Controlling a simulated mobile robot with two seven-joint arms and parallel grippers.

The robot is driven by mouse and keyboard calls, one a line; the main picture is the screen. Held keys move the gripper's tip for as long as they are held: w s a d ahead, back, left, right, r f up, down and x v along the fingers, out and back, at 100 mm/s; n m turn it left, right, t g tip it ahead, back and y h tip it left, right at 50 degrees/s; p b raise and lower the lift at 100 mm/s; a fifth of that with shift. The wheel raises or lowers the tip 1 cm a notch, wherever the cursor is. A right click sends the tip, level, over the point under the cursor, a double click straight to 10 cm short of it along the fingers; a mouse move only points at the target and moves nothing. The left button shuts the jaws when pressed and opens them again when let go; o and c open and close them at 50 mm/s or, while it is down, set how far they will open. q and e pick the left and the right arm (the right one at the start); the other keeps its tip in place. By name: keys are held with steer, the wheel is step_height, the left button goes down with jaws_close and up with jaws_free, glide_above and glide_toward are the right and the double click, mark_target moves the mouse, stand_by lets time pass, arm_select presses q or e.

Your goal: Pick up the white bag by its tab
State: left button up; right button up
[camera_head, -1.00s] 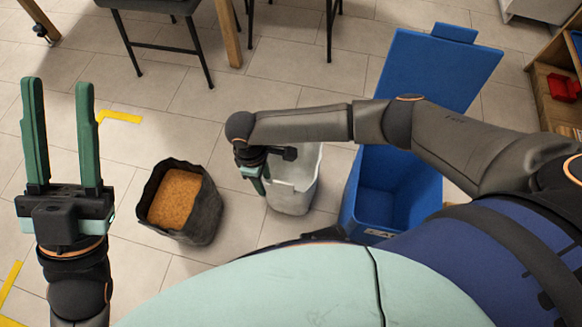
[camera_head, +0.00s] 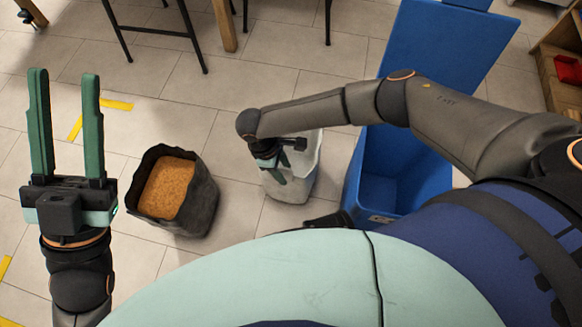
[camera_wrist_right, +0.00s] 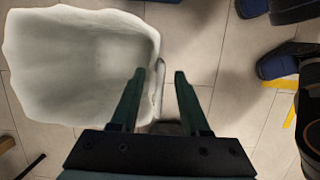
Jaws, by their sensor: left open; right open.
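The white bag (camera_head: 291,188) stands open on the tiled floor, between a dark bag and a blue bin. In the right wrist view the open white bag (camera_wrist_right: 75,60) fills the upper left, and its pale upright tab (camera_wrist_right: 158,82) sticks out at its right edge. My right gripper (camera_head: 278,182) points down at the near left side of the bag. In the right wrist view this gripper (camera_wrist_right: 159,72) is open, with one finger on each side of the tab and visible gaps. My left gripper (camera_head: 64,74) is open, empty and raised at the far left.
A dark bag (camera_head: 202,204) filled with brown grains stands left of the white bag. A blue bin (camera_head: 378,185) with its lid up (camera_head: 425,60) stands close on the right. Chair legs and a wooden leg are at the back. Floor between is clear.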

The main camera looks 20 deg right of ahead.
steer(key=b+x, duration=0.1)
steer(key=x, duration=0.1)
steer(key=shift+f, duration=0.4)
jaws_close()
stand_by(1.1)
